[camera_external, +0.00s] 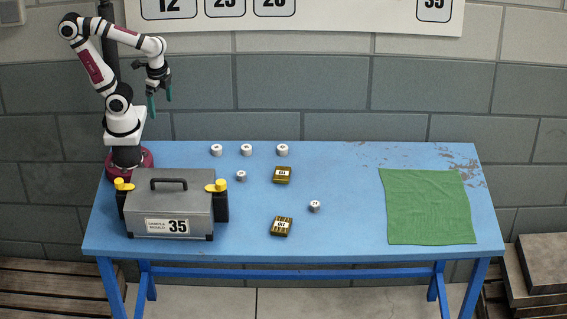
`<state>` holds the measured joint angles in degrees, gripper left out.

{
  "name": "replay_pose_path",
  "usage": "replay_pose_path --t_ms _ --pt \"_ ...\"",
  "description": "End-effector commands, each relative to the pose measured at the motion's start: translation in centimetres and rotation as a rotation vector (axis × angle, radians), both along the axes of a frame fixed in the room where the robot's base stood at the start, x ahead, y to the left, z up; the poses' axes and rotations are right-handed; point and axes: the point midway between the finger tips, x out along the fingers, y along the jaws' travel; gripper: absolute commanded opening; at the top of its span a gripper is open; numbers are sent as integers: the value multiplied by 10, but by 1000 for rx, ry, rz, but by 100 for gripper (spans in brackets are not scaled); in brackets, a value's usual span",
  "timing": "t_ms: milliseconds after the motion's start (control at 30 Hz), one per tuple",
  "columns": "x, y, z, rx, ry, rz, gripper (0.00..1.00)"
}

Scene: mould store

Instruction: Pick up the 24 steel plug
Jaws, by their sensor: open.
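Several small steel plugs stand apart on the blue table. Three are in a row at the back: a left plug (217,151), a middle plug (247,150) and a right plug (283,151). A smaller plug (241,176) stands in front of the middle one, and another small plug (315,207) stands farther forward and right. Any numbers on them are too small to read, so I cannot tell which is the 24. My gripper (160,99) is open and empty, with teal fingers pointing down, high above the table's back left, away from all plugs.
A grey case (172,205) marked 35, with yellow latches, stands at the front left. Two brass blocks, a rear one (282,175) and a front one (281,227), lie among the plugs. A green cloth (430,207) lies at the right.

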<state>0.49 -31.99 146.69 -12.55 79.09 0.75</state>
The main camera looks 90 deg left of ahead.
Motion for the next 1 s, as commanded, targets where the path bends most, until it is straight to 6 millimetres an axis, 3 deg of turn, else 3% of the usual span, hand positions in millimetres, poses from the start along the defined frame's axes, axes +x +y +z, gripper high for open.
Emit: replay_pose_path --t_ms 367,533,800,867,933,967,1000 --pt "0 0 0 0 0 0 100" --pt "0 0 0 0 0 0 74" --pt "1 2 0 11 4 -5 74" --pt "7 15 1 75 29 -42 74" --pt "29 46 5 252 87 -152 74" --pt "46 63 9 356 116 -228 74" --pt "78 82 16 510 148 -352 74"
